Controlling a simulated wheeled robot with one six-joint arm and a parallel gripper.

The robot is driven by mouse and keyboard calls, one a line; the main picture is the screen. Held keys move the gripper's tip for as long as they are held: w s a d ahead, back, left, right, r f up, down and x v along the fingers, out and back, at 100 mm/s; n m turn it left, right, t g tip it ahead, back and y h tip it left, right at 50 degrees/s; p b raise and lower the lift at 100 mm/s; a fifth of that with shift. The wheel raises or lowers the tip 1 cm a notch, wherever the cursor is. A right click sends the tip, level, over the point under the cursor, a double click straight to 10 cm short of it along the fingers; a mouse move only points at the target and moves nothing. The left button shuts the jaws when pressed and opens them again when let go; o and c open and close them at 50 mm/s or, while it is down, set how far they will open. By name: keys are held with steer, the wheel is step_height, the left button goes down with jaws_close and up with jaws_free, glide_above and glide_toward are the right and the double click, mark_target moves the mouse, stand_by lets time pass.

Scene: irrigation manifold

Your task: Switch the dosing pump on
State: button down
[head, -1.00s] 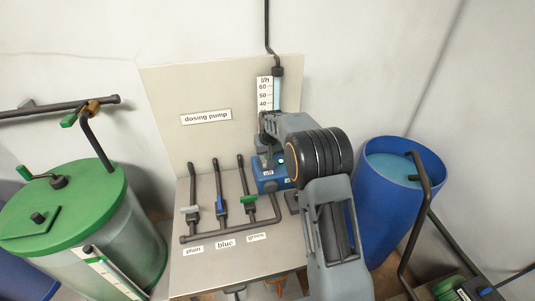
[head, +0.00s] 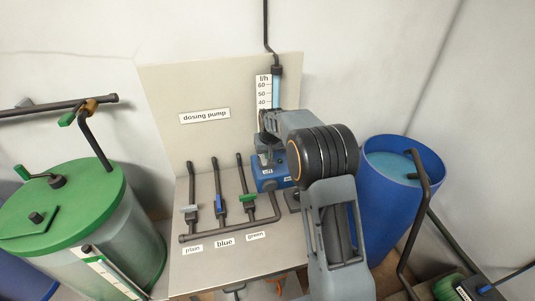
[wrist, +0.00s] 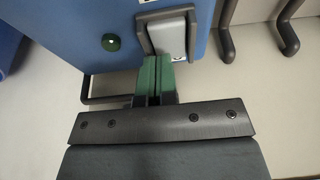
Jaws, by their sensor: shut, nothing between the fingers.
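The dosing pump (head: 265,182) is a blue box at the foot of the back panel, partly hidden by my arm in the head view. In the wrist view its blue face (wrist: 75,25) carries a round dark green lamp (wrist: 110,42), which looks unlit. A pale grey rocker switch (wrist: 168,36) in a dark frame is to the right of it. My gripper (wrist: 158,62) is shut and empty, its green fingertips together at the lower edge of the switch. I cannot tell whether they touch it.
Three valves labelled plain, blue (head: 219,202) and green (head: 248,198) stand left of the pump. An l/h gauge (head: 264,92) rises behind it. A green-lidded tank (head: 60,205) is at left and a blue barrel (head: 385,215) at right.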

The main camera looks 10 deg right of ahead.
steer(key=v, duration=1.3)
steer(key=shift+w+r, duration=0.25)
steer(key=shift+w, duration=0.1)
steer(key=s+r, duration=0.3)
steer(key=s, duration=1.2)
steer(key=s+f+t, duration=0.1)
steer(key=s+f, duration=0.4)
steer(key=s, duration=1)
steer(key=shift+a+f, duration=0.25)
steer(key=shift+a, duration=0.2)
